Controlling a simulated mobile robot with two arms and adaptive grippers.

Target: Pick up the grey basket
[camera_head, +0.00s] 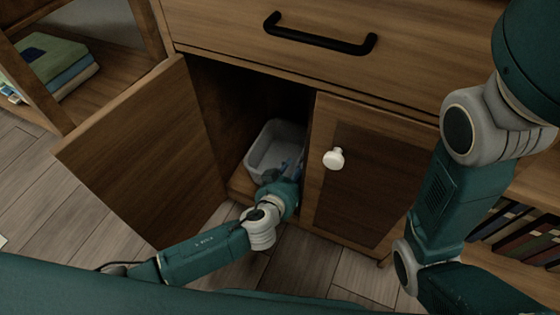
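The grey basket (272,146) stands inside the open left half of a wooden cabinet, near the front of its floor. My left arm reaches in from the lower left, and my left gripper (290,166) is at the basket's front right side. The wrist hides most of the gripper and the basket's lower front, so I cannot tell whether the fingers are open, shut or touching the basket. My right arm shows on the right side of the picture, but its gripper is out of view.
The cabinet's left door (150,150) is swung open. Its right door (362,180), with a white knob (334,158), is shut close beside my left wrist. A drawer with a black handle (318,36) is above. Books (48,68) lie on a shelf at upper left.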

